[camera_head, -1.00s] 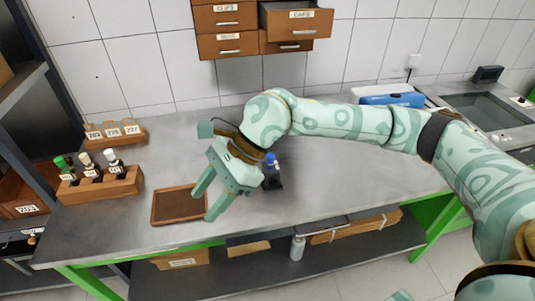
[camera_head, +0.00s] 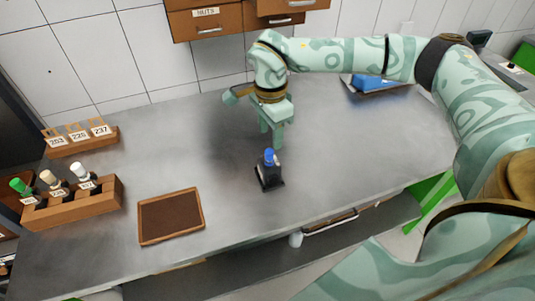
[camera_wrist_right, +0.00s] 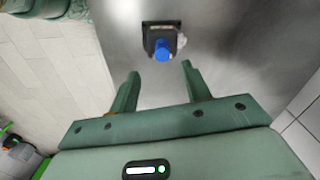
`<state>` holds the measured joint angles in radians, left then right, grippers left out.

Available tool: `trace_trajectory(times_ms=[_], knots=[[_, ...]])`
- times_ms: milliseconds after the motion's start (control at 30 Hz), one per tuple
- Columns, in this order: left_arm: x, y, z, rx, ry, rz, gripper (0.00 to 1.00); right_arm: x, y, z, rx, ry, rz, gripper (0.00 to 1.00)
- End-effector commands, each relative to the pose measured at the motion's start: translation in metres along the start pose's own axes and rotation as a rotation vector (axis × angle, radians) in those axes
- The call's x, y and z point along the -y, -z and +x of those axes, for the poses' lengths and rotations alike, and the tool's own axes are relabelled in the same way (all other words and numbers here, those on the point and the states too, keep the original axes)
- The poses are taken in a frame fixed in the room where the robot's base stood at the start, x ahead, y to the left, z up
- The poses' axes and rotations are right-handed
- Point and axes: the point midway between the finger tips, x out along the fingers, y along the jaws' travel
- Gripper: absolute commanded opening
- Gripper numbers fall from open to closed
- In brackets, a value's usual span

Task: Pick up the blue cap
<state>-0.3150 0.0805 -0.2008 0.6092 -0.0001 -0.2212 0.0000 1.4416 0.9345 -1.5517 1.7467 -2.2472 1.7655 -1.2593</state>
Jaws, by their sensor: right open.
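The blue cap (camera_head: 269,155) sits on top of a small dark bottle or stand (camera_head: 269,176) on the metal bench, in the middle of the head view. In the right wrist view the blue cap (camera_wrist_right: 161,50) shows ahead of the fingertips, a little above the gap between them, with its dark holder (camera_wrist_right: 160,32) around it. My right gripper (camera_head: 272,142) is open and empty, with its fingers pointing down just above and behind the cap in the head view. The left gripper is not in view.
A brown tray (camera_head: 171,241) lies left of the cap. A wooden rack (camera_head: 108,192) with several capped bottles and a rack with numbered tags (camera_head: 80,148) stand farther left. A blue item (camera_head: 372,82) lies at the back right. Bare bench surrounds the cap.

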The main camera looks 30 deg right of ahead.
Motion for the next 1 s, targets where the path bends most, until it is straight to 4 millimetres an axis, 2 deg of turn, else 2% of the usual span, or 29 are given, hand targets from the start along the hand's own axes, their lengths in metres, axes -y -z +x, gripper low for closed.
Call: trace_trajectory(times_ms=[33, 200, 500, 733, 767, 900, 933, 1000], knots=[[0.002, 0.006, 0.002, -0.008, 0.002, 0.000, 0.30, 0.000, 0.000, 0.007, 0.000, -0.001, 0.000, 0.48], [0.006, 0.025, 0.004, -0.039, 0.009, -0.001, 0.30, 0.001, 0.000, 0.016, 0.000, 0.001, 0.001, 0.48], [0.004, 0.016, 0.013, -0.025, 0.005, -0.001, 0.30, 0.006, 0.000, 0.060, 0.001, -0.003, 0.000, 0.48], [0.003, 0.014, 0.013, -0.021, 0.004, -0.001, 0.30, 0.007, 0.000, 0.064, 0.001, 0.002, -0.001, 0.48], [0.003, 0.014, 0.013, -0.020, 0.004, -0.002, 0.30, 0.007, 0.000, 0.064, 0.001, 0.002, -0.001, 0.45], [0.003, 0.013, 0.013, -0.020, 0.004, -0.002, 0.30, 0.007, 0.000, 0.064, 0.001, 0.001, 0.000, 0.06], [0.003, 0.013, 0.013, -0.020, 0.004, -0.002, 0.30, 0.007, 0.000, 0.064, 0.001, 0.001, 0.000, 0.00], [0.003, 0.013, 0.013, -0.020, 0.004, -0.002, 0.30, 0.007, 0.000, 0.064, 0.001, 0.001, 0.000, 0.00]])
